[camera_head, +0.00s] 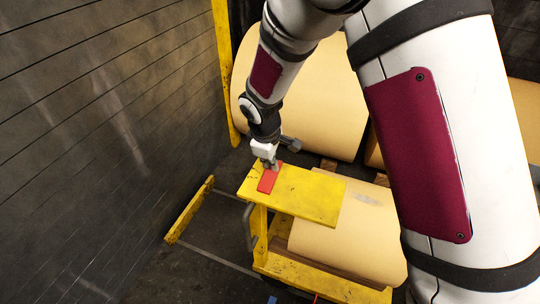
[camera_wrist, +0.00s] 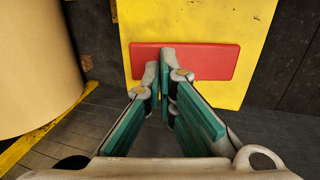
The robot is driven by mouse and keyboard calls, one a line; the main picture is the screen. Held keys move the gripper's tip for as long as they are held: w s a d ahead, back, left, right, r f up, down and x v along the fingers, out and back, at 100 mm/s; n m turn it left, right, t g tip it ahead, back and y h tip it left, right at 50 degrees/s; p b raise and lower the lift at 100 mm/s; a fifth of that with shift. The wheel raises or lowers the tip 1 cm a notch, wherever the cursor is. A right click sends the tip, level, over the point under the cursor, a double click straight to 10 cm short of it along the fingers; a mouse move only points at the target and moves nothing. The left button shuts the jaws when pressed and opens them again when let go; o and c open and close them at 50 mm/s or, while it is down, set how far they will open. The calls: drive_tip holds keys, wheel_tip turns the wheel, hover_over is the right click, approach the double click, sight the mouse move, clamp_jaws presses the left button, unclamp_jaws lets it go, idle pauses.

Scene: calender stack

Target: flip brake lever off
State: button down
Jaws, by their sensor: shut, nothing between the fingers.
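The brake lever appears to be the flat red bar (camera_head: 267,181) on the yellow top plate (camera_head: 312,197) of a stand. In the wrist view the red bar (camera_wrist: 213,62) lies across the yellow plate (camera_wrist: 200,20). My gripper (camera_head: 271,164) is over the bar's upper end in the head view. In the wrist view my gripper (camera_wrist: 166,70) is shut and empty, its fingertips overlapping the left part of the bar. I cannot tell whether they touch it. The fingers hide a small part of the bar.
Large tan rolls (camera_head: 330,100) stand behind the stand, and another roll (camera_head: 350,235) lies under its plate. A dark slatted wall (camera_head: 100,130) is at the left. A yellow floor bar (camera_head: 190,210) lies between wall and stand. Dark floor (camera_head: 205,265) is clear there.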

drive_tip(key=shift+w+d+f+b, duration=0.15)
drive_tip(key=shift+w+b, duration=0.1)
drive_tip(key=shift+b, duration=0.2)
drive_tip(key=shift+w+f+g+y+b, duration=0.1)
drive_tip(key=shift+w+g+y+b, duration=0.1)
drive_tip(key=shift+g+b, duration=0.35)
drive_tip(key=shift+w+f+g+y+b, duration=0.1)
drive_tip(key=shift+g+y+b, duration=0.1)
drive_tip(key=shift+g+b, duration=0.3)
drive_tip(key=shift+w+d+g+b, duration=0.1)
drive_tip(key=shift+g+b, duration=0.25)
drive_tip(key=shift+w+f+b, duration=0.1)
drive_tip(key=shift+f+b, duration=0.05)
drive_tip(key=shift+b, duration=0.2)
drive_tip(key=shift+w+d+f+b, duration=0.15)
drive_tip(key=shift+w+f+b, duration=0.1)
drive_tip(key=shift+b, duration=0.1)
idle(0.4)
